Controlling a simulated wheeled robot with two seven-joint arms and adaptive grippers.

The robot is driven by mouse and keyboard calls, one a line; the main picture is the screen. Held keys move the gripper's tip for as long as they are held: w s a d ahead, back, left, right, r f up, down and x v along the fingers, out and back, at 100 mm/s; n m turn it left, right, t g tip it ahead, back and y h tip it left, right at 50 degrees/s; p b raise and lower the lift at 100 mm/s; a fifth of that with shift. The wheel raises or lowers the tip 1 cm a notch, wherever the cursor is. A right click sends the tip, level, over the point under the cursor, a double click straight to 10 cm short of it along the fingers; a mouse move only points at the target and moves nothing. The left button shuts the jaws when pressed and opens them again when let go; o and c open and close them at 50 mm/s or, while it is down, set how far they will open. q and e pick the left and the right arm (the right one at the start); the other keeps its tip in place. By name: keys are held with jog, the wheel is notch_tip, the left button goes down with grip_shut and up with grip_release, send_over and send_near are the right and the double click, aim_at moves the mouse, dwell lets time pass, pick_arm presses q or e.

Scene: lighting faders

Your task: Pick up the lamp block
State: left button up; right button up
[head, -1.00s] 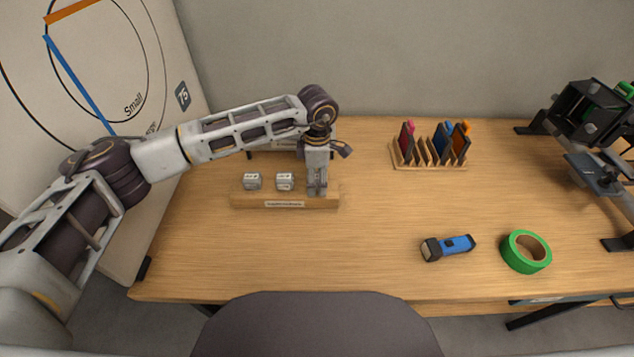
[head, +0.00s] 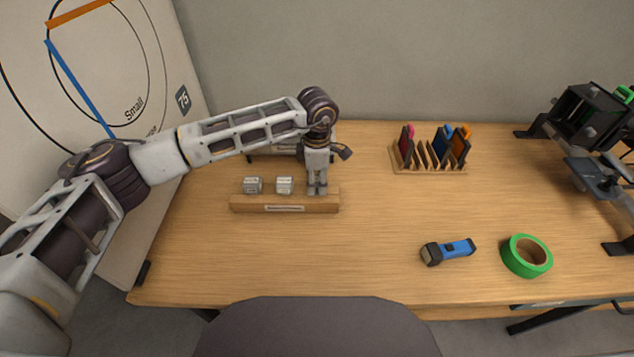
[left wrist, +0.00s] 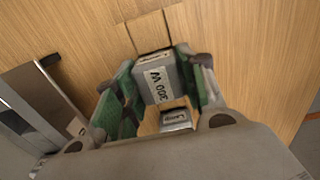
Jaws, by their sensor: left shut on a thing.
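My left gripper (head: 317,188) points down over the right end of the wooden block stand (head: 240,205). It is shut on a grey lamp block (left wrist: 158,82) with a "300 W" label. In the left wrist view the block sits between the two green finger pads of the gripper (left wrist: 160,88). In the head view the fingers mostly hide that block, and I cannot tell whether it clears the stand. Two other lamp blocks, a left one (head: 252,186) and a middle one (head: 284,185), rest on the stand. My right gripper is not in view.
A wooden rack (head: 428,170) with coloured filters stands at the back. A blue flashlight (head: 448,250) and a green tape roll (head: 516,268) lie at the front right. A black lamp fixture (head: 580,115) stands at the far right. The middle of the desk is clear.

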pick_arm(q)
jog(key=shift+r+b, duration=0.5)
jog(key=shift+r, duration=4.25)
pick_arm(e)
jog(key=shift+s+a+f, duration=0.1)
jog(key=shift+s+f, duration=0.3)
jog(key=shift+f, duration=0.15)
pick_arm(q)
jog(key=shift+r, duration=0.2)
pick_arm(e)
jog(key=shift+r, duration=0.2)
pick_arm(q)
jog(key=shift+r+p, duration=0.15)
jog(key=shift+p, duration=0.25)
jog(key=r+p, duration=0.1)
notch_tip(320, 180, up, 8)
jog(key=p, duration=0.8)
send_over(317, 179)
jog(key=shift+r, duration=0.25)
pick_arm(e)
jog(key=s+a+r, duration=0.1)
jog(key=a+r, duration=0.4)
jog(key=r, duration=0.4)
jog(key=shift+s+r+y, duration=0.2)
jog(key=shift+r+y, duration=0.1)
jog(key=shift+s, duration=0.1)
